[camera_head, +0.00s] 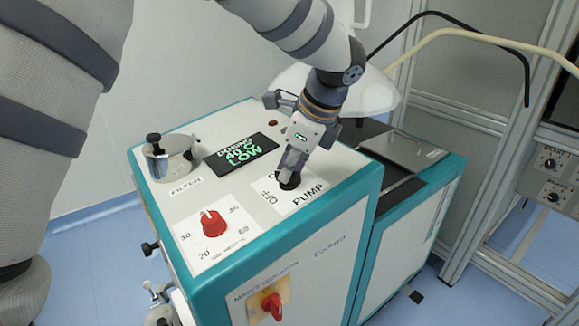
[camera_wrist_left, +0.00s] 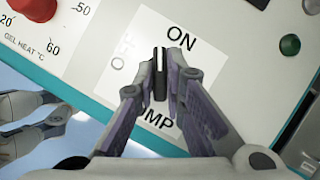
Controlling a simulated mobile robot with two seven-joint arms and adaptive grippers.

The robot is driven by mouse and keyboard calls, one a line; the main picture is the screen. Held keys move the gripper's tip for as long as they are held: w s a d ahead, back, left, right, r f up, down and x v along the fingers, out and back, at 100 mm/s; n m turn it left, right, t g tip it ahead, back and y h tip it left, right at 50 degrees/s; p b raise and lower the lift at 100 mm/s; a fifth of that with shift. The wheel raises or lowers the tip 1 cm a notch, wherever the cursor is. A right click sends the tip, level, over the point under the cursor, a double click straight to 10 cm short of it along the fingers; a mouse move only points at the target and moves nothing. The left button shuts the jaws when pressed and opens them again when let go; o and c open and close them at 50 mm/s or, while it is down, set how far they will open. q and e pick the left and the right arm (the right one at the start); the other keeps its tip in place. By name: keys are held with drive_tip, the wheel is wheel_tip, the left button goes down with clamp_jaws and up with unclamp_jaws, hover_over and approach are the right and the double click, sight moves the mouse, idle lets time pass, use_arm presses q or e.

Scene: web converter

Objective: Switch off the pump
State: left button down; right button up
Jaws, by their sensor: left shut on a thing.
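The pump switch is a black rotary knob (camera_head: 288,181) on a white label (camera_head: 305,196) marked PUMP on the machine's top panel. My left gripper (camera_head: 290,168) reaches down from above and is shut on this knob. In the left wrist view, the knob (camera_wrist_left: 160,75) sits between the two fingertips. Its white line points up the picture, with ON just to its upper right and OFF to its left. The fingers hide part of the label. My right gripper is not in view.
A red heat knob (camera_head: 213,223), a filter cup (camera_head: 170,158) and a dark display (camera_head: 241,154) reading 40°C LOW share the panel. A red switch (camera_head: 272,305) is on the front face. A metal frame (camera_head: 497,250) stands at right.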

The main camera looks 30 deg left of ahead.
use_arm(q)
drive_tip(key=n+g, duration=0.1)
drive_tip(key=n, duration=0.1)
drive_tip(key=shift+w+n, duration=0.1)
drive_tip(key=shift+n, duration=0.2)
drive_tip(key=n, duration=0.1)
drive_tip(key=n+g+h, duration=0.1)
drive_tip(key=n, duration=0.1)
drive_tip(key=shift+w+a+f+g+b, duration=0.1)
drive_tip(key=shift+w+g+b, duration=0.05)
drive_tip(key=shift+g+b, duration=0.2)
drive_tip(key=n+h, duration=0.1)
drive_tip(key=n, duration=0.2)
drive_tip(key=n+g+h+b, duration=0.1)
drive_tip(key=n, duration=0.1)
drive_tip(key=shift+a+n, duration=0.15)
drive_tip(key=shift+n, duration=0.25)
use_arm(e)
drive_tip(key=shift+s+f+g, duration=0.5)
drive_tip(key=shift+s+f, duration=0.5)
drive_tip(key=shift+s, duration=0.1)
use_arm(q)
drive_tip(key=shift+g, duration=0.25)
drive_tip(key=c, duration=1.7)
unclamp_jaws()
drive_tip(key=shift+o, duration=0.2)
drive_tip(key=shift+r, duration=0.2)
